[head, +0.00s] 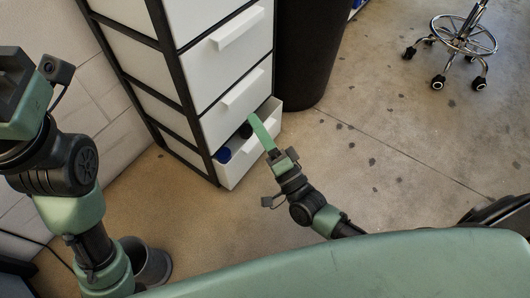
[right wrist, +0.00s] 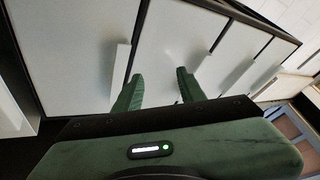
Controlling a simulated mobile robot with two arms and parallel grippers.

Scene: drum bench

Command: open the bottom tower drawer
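The white drawer tower (head: 222,83) with a black frame stands at the upper middle of the head view. Its bottom drawer (head: 237,170) is pulled part way out, and a blue thing (head: 223,155) and a dark thing show inside. My right gripper (head: 261,131) is at the open drawer, its green fingers by the top of the drawer front. In the right wrist view its two fingers (right wrist: 158,90) are apart with nothing between them, in front of white drawer fronts. My left gripper (head: 18,95) is raised at the left edge; its fingertips do not show.
A dark bin (head: 318,50) stands right beside the tower. A wheeled stool (head: 462,38) is at the upper right. A grey bucket (head: 150,262) stands low on the left. The floor right of the drawer is clear.

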